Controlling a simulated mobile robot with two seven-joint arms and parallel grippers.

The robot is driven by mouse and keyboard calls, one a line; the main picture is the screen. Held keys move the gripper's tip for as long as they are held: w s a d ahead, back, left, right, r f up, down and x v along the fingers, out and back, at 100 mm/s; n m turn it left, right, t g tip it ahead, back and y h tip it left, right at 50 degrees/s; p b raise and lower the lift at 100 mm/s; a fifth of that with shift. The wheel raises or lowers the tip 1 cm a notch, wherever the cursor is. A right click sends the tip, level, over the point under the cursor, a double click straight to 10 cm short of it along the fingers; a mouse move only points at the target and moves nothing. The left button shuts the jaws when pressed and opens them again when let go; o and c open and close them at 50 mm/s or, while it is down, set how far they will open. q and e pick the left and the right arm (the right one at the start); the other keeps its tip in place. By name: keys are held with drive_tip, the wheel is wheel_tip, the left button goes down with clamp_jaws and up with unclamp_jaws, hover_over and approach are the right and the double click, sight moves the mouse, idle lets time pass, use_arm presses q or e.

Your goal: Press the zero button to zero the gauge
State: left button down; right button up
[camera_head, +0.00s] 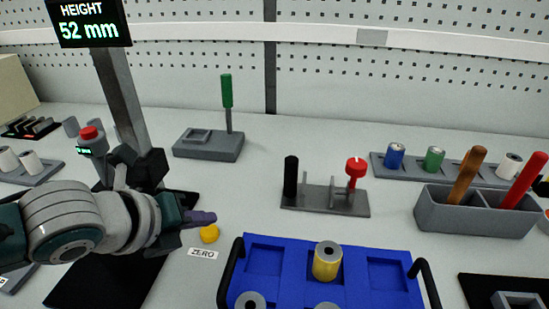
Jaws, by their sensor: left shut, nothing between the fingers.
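The yellow zero button (209,234) sits on the table, with a white ZERO label (203,253) just in front of it. The height gauge's display (92,22) reads 52 mm, on top of a grey column (121,98) over a black base (95,285). My left gripper (203,217) is shut and empty, reaching in from the left across the gauge base. Its fingertips show just above the button in the picture; I cannot tell whether they touch it. My left arm hides part of the gauge base. My right gripper is not in view.
A blue tray (375,248) with black handles and yellow and grey spools stands right of the label. A green-handled block (208,146) stands farther back.

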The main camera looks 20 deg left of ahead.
sight(206, 236)
use_arm(q)
drive_tip(key=shift+f, duration=0.4)
drive_tip(key=shift+f+b, duration=0.45)
idle(0.5)
idle(0.3)
drive_tip(key=shift+r+p, duration=0.95)
drive_tip(key=shift+p, duration=0.1)
wheel_tip(206, 236, up, 5)
drive_tip(key=p, duration=0.5)
idle(0.4)
